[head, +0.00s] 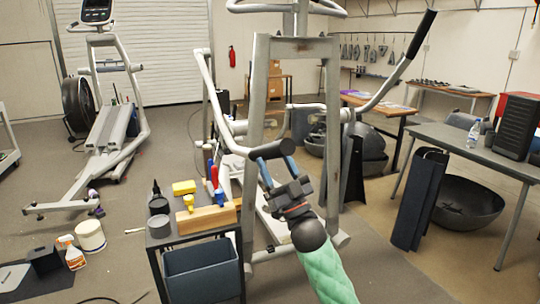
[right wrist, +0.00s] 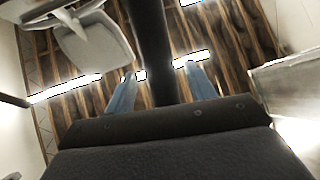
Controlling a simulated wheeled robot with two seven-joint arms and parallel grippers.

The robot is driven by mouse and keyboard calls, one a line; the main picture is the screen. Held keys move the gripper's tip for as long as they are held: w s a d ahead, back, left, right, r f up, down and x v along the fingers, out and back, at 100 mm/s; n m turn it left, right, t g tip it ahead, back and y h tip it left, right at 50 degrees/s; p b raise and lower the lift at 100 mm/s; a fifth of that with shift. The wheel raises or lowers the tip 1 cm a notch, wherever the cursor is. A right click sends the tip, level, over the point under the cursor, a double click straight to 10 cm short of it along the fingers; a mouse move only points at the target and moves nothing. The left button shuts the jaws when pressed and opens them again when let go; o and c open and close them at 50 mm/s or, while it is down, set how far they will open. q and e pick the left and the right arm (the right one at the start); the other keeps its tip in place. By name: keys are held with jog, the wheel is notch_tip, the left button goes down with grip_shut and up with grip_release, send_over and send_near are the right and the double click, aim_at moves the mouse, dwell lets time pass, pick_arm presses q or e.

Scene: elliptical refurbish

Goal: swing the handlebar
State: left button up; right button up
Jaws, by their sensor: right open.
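The elliptical's grey frame (head: 258,100) stands in the middle of the head view. One grey handlebar (head: 211,95) curves down on the left and ends in a black grip (head: 271,150) pointing toward me. The other handlebar (head: 372,101) rises to the upper right with a long black grip (head: 415,47). My right gripper (head: 276,167) is open just below the near black grip. In the right wrist view, its blue fingers (right wrist: 160,88) stand apart, one on each side of the dark grip (right wrist: 150,42). Contact cannot be told. My left gripper is not in view.
A small dark cart (head: 203,272) with bottles and a wooden block (head: 206,219) stands at the near left of the machine. A grey table (head: 455,145) and a dark bowl (head: 468,203) are at right. Another elliptical (head: 112,120) stands at back left.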

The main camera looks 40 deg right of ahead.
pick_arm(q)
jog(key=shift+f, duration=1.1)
pick_arm(e)
jog(key=shift+v, duration=1.2)
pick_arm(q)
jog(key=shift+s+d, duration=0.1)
